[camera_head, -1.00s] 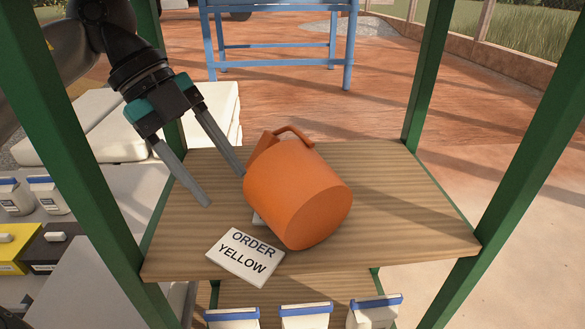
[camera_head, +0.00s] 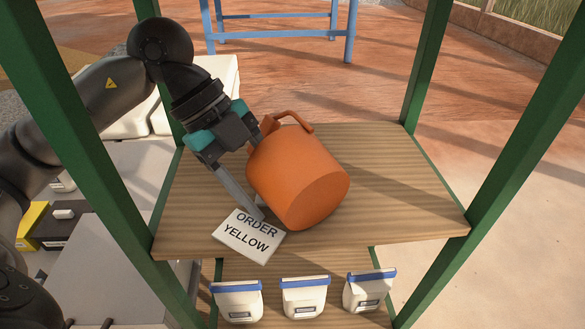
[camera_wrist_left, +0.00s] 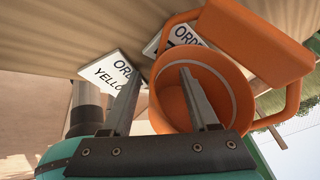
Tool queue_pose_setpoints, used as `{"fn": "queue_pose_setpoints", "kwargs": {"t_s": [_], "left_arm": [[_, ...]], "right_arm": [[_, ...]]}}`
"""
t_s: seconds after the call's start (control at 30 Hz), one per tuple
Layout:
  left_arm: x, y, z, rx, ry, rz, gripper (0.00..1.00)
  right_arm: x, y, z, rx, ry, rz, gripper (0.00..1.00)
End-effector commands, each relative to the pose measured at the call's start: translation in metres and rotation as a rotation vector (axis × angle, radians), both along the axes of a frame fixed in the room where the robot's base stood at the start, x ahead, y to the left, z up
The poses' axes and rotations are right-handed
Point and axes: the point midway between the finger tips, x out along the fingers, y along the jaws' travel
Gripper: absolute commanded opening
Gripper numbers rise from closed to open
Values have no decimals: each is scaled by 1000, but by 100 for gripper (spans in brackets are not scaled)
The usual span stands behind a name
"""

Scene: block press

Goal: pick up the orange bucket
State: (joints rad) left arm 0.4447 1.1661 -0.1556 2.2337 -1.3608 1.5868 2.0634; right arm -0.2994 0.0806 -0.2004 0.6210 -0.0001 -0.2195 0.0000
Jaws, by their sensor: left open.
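The orange bucket (camera_head: 300,180) lies tilted on its side on the wooden shelf, its round base toward the head camera and its handle at the top back. In the left wrist view its open mouth faces me, with the orange spout-like part (camera_wrist_left: 255,45) beyond. My left gripper (camera_head: 252,190) is open at the bucket's left side. One finger shows left of the bucket near the order card; the bucket hides the other in the head view. In the left wrist view one finger is outside the rim and the other overlaps the mouth; I cannot tell if they touch. My right gripper is not in view.
A white "ORDER YELLOW" card (camera_head: 248,236) lies in front of the bucket. A second order card (camera_wrist_left: 181,38) shows in the left wrist view. Green posts (camera_head: 95,150) frame the wooden shelf (camera_head: 400,200). White-and-blue packs (camera_head: 304,298) stand below. The shelf's right side is clear.

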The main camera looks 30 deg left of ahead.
Motion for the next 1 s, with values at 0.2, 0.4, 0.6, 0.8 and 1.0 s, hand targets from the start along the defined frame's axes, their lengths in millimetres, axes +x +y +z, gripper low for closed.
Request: {"fn": "queue_pose_setpoints", "kwargs": {"t_s": [0.2, 0.4, 0.6, 0.8, 1.0], "left_arm": [[-1, 0, -2, 1, 5, -2, 50], [-1, 0, -2, 1, 5, -2, 27], [-1, 0, -2, 2, 5, -1, 5], [-1, 0, -2, 3, 5, 0, 0], [-1, 0, -2, 3, 5, 0, 0]], "right_arm": [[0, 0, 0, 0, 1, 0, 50], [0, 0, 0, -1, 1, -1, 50], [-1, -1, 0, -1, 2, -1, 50], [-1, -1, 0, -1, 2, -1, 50], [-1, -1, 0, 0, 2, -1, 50]]}}
